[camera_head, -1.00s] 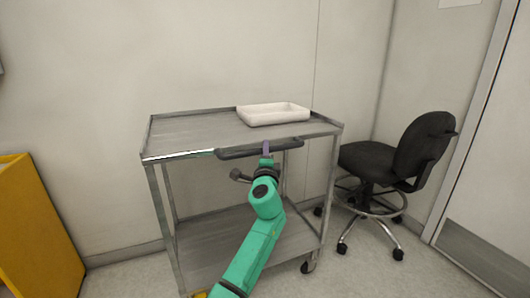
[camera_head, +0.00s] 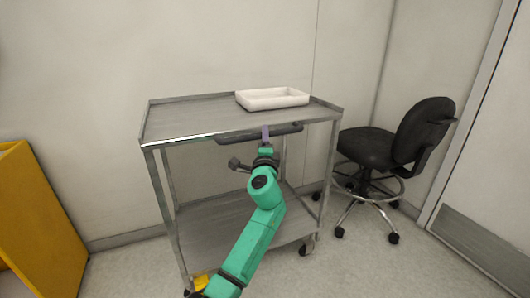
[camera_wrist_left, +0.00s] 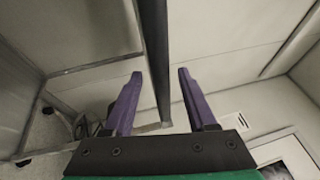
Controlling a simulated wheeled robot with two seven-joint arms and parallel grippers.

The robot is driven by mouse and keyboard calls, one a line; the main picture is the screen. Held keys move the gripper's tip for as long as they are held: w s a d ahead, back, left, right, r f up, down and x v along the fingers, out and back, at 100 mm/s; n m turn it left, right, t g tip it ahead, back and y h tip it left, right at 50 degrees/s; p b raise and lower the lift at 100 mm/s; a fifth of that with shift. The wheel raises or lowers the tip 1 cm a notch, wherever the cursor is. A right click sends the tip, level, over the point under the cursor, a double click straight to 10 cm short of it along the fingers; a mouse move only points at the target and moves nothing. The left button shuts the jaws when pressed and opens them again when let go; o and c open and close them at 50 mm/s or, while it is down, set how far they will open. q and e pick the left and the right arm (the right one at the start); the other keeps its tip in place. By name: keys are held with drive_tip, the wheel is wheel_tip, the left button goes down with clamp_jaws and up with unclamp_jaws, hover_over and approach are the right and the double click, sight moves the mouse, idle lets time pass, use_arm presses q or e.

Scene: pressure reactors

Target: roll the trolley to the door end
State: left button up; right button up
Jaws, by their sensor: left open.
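A grey metal trolley (camera_head: 190,118) with two shelves stands against the wall. A white tray (camera_head: 272,98) sits on its top shelf, toward the back right. A dark handle bar (camera_head: 230,138) runs along the near edge of the top shelf. My left gripper (camera_head: 266,132), with purple fingers, is at this handle, right of its middle. In the left wrist view the gripper (camera_wrist_left: 160,74) is open, with the dark handle bar (camera_wrist_left: 157,45) passing between the fingers and gaps on both sides. My right gripper is not in view.
A black swivel chair (camera_head: 380,148) stands close to the trolley's right side. Right of it is a pale door (camera_head: 500,180) with a grey lower panel. A yellow cabinet (camera_head: 40,220) stands at the left. Some floor shows between the cabinet and the trolley.

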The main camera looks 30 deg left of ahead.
use_arm(q)
drive_tip(key=v, duration=1.2)
drive_tip(key=shift+s+d, duration=0.3)
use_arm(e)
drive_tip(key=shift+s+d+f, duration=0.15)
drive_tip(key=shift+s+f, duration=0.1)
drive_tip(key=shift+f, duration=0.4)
use_arm(q)
drive_tip(key=shift+f, duration=0.2)
